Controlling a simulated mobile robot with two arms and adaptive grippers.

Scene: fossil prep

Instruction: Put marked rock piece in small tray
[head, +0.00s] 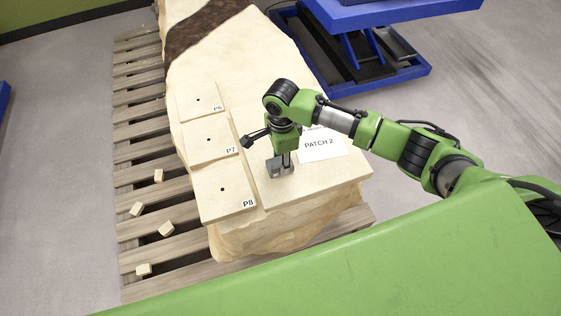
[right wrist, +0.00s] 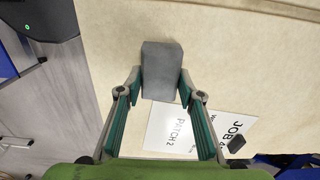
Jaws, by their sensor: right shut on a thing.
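A grey block (right wrist: 161,72) with flat faces sits between the fingertips of my right gripper (right wrist: 159,85); the gripper is shut on it. In the head view the gripper (head: 284,160) points down over the pale rock slab, beside the white PATCH 2 card, with the grey block (head: 277,170) at its tips. I cannot tell whether the block touches the slab. No mark shows on the block's visible faces. I do not make out a small tray in either view. My left gripper is in neither view.
The pale rock (head: 245,90) lies on a slatted pallet (head: 140,115). Square pieces P6 (head: 200,108), P7 (head: 218,146) and P8 (head: 215,200) line its left side. The PATCH 2 card (head: 330,152) lies right. Several small wooden blocks (head: 166,228) sit on the pallet. A blue lift (head: 345,95) stands behind.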

